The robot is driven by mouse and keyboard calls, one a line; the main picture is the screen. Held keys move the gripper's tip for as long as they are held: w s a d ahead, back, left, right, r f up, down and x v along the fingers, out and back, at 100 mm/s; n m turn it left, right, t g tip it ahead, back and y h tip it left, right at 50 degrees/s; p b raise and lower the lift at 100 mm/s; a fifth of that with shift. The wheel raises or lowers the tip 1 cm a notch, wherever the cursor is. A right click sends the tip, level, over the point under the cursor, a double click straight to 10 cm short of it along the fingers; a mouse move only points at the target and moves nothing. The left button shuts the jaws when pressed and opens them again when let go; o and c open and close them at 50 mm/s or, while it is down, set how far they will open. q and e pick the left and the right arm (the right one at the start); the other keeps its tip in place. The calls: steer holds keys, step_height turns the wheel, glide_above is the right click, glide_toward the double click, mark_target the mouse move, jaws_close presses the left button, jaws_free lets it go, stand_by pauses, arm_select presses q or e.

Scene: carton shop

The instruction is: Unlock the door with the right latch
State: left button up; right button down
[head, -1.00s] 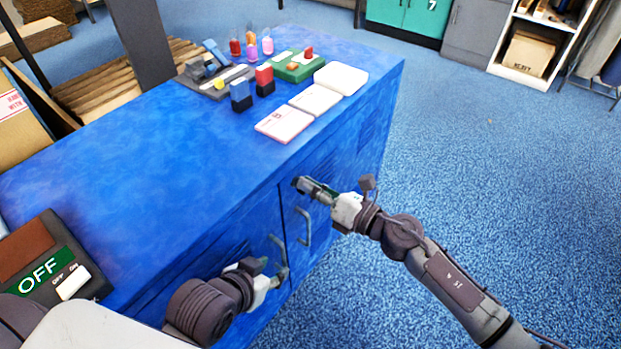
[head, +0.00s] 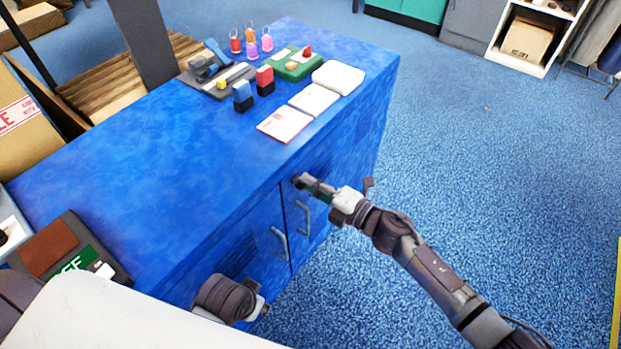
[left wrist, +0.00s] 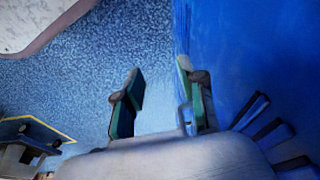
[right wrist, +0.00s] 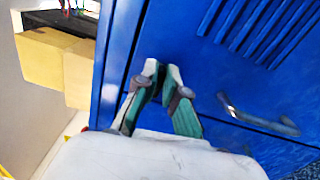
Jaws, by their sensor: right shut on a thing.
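The blue cabinet (head: 215,215) has two front doors, each with a grey bar handle: the left handle (head: 280,243) and the right handle (head: 303,218). My right gripper (head: 303,182) is at the upper part of the right door, shut on the right latch, which the fingers mostly hide. In the right wrist view my right gripper (right wrist: 162,72) has its fingertips close together at the blue door, with the right handle (right wrist: 258,117) beside them. My left gripper (left wrist: 160,85) is open and empty near the cabinet front, low and left of the left handle in the head view.
Stamps, padlocks, a green pad and white pads (head: 314,98) lie on the cabinet top. An OFF sign box (head: 68,248) stands at the lower left. Open blue floor (head: 460,170) lies to the right. Shelves (head: 530,40) stand at the back.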

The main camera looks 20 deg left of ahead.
arm_select(q)
steer(key=shift+s+f, duration=0.1)
steer(key=shift+f, duration=1.15)
arm_select(e)
steer(key=shift+w+a+r+m, duration=0.1)
steer(key=shift+r+m, duration=0.1)
steer(key=shift+m, duration=0.4)
steer(key=c, duration=1.3)
jaws_free()
steer(key=shift+o, duration=0.2)
steer(key=shift+f, duration=0.15)
steer(key=v, duration=1.2)
steer(key=shift+a, duration=0.1)
